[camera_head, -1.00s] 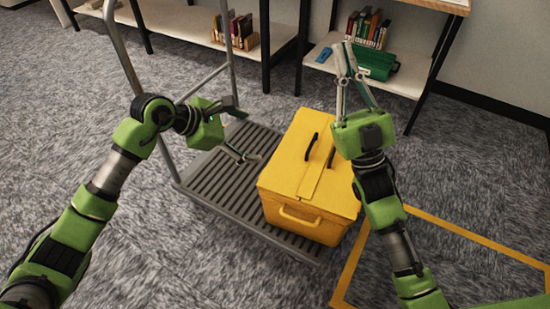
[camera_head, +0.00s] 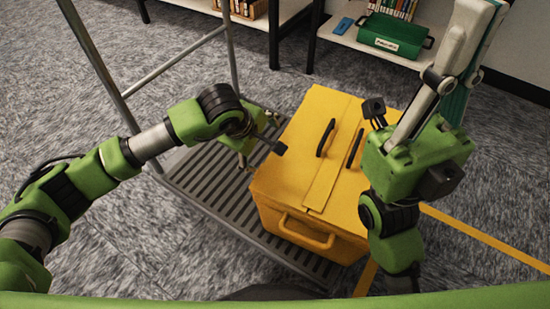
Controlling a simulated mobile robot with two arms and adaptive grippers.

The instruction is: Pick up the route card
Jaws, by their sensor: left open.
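No object is clearly readable as the route card. A small flat blue piece (camera_head: 342,26) lies on the low shelf at the back, but I cannot tell whether it is the card. My left gripper (camera_head: 272,134) is open at the left edge of the yellow box's lid, above the slatted platform. I see nothing between its fingers.
The yellow lidded box (camera_head: 265,186) stands on the grey slatted trolley platform (camera_head: 196,185). A green labelled bin (camera_head: 392,37) and several books (camera_head: 398,8) are on the shelf (camera_head: 365,44). Carpet is clear at left. A yellow floor line (camera_head: 485,237) runs at right.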

